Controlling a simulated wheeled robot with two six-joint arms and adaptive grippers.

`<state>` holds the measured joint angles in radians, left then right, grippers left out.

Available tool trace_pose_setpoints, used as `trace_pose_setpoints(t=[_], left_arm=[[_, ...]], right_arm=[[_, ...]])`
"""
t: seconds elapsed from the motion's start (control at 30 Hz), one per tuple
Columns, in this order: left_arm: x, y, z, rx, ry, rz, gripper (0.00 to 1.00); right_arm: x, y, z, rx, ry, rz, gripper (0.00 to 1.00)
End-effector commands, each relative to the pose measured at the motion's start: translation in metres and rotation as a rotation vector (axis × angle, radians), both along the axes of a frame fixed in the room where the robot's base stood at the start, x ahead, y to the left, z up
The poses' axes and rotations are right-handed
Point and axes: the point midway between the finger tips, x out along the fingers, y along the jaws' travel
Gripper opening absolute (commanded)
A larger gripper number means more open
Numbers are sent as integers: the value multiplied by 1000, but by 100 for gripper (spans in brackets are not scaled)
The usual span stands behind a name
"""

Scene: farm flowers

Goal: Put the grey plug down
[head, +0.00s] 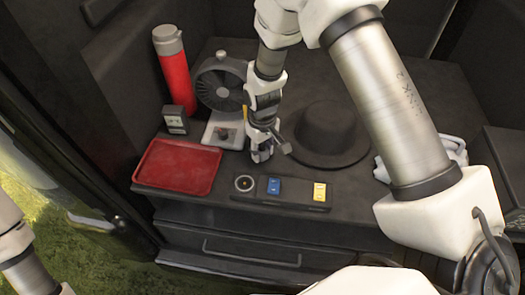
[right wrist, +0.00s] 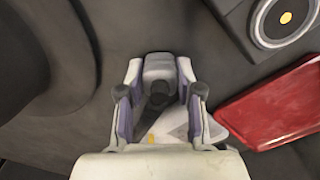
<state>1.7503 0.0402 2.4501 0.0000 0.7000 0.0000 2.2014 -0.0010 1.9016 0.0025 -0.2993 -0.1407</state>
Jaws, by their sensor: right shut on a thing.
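My right gripper (head: 262,152) is low over the dark table top, between the red tray and the black hat. In the right wrist view its fingers (right wrist: 160,88) are closed on the grey plug (right wrist: 160,66), a small dark grey block between the fingertips. The fingers hide much of the plug in the head view. I cannot tell whether the plug touches the table. My left gripper is out of view; only part of my left arm shows at the lower left.
The red tray (head: 178,168) lies left of the gripper, and the black hat (head: 327,133) right. A fan (head: 220,85) and red flask (head: 172,65) stand behind. A panel (head: 300,190) with a round fitting, blue and yellow parts is near the front edge.

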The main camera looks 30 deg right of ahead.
Motion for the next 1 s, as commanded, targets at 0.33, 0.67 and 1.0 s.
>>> trace_pose_setpoints(t=[0.33,0.67,1.0], left_arm=[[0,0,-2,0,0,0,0],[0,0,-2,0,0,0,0],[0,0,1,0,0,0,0]], right_arm=[[0,0,-10,0,1,0,0],[0,0,-12,0,0,0,60],[1,0,14,0,-3,0,60]])
